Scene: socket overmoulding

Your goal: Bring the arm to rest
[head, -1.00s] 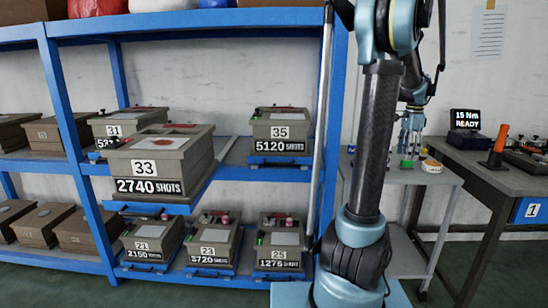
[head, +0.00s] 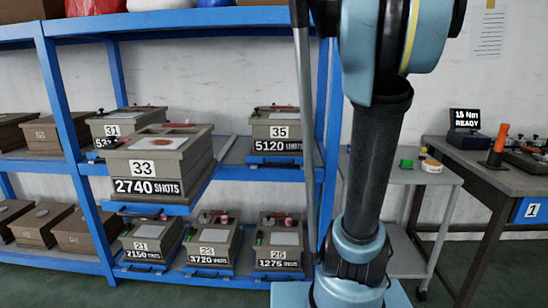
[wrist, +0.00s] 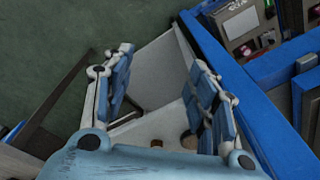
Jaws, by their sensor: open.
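My gripper (wrist: 158,100) shows in the wrist view with its two blue-padded fingers spread apart and nothing between them. Below it are the pale top of a small side table and dark green floor. The blue shelf edge runs close by on the right of that view. The gripper itself does not show in the head view.
A blue rack (head: 66,95) holds several numbered mould boxes; box 33 (head: 158,155) sits on a pulled-out tray. A small grey table (head: 440,178) and a workbench (head: 490,170) with a "15 Nm READY" display (head: 466,121) stand right. Floor shows in front of the rack.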

